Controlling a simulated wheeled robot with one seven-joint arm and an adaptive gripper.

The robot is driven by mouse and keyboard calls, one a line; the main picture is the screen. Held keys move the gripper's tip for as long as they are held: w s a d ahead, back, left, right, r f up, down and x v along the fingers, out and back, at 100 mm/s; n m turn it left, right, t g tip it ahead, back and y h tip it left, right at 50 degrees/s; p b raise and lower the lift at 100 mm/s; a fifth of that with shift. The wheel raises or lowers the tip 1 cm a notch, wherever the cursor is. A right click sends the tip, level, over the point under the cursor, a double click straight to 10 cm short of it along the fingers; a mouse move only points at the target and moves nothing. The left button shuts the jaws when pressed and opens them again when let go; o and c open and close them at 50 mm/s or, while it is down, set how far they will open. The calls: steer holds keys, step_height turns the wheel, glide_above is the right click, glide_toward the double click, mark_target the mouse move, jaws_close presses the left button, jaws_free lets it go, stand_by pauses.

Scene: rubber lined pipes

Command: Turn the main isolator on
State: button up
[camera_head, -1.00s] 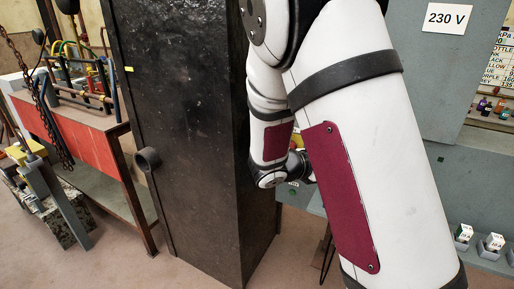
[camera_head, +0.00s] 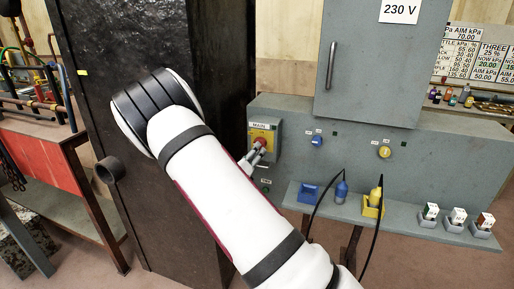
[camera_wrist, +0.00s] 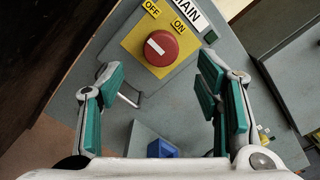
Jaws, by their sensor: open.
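The main isolator is a red round knob (camera_wrist: 161,48) on a yellow plate (camera_wrist: 132,42), under a MAIN label. A white mark on the knob slants toward the OFF label (camera_wrist: 151,9) at upper left; the ON label (camera_wrist: 179,26) is at upper right. In the head view the isolator's yellow plate (camera_head: 263,133) is on the left end of the grey panel, and my gripper (camera_head: 254,156) is close in front, partly covering the knob. In the wrist view my gripper (camera_wrist: 161,72) is open, green pads to either side of and below the knob, with nothing between them.
A tall dark cabinet (camera_head: 150,45) stands left of the isolator, close to my arm. The grey panel (camera_head: 455,150) carries a blue socket (camera_head: 317,141) and a yellow socket (camera_head: 384,152). A shelf (camera_head: 405,220) below holds plugs with hanging cables. A 230 V box (camera_head: 385,70) stands above.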

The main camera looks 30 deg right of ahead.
steer(key=x, duration=0.7)
steer(key=shift+w+d+b, duration=0.15)
steer(key=shift+d+b, duration=0.15)
steer(key=shift+b, duration=0.05)
steer(key=c, duration=1.2)
